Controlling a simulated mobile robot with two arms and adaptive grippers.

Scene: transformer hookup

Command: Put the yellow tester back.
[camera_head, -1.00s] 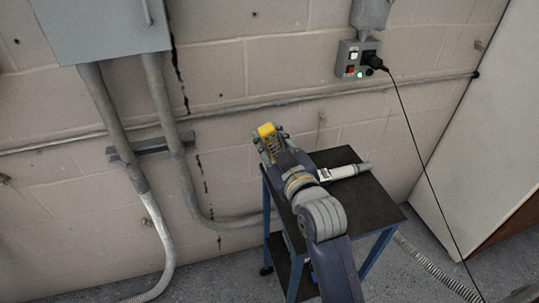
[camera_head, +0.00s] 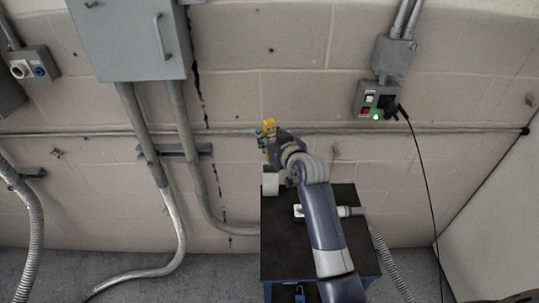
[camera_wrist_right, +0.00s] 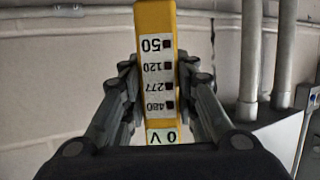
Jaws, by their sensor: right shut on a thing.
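The yellow tester (camera_head: 269,126) is held up by my right gripper (camera_head: 267,138), against the background of the block wall and above the far left of the cart top. In the right wrist view the tester (camera_wrist_right: 153,18) stands between the two fingers of my right gripper (camera_wrist_right: 158,90), which press on its sides. Its white label shows 50, 120, 277, 480 and 0 V, upside down in that view. My left gripper is not in any view.
A dark-topped cart (camera_head: 285,250) with a blue frame stands below my right arm, a white and grey cylinder (camera_head: 345,211) on it. A grey cabinet (camera_head: 125,45) and an outlet box (camera_head: 368,98) with a plugged black cord are on the wall. Conduits run down to the floor.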

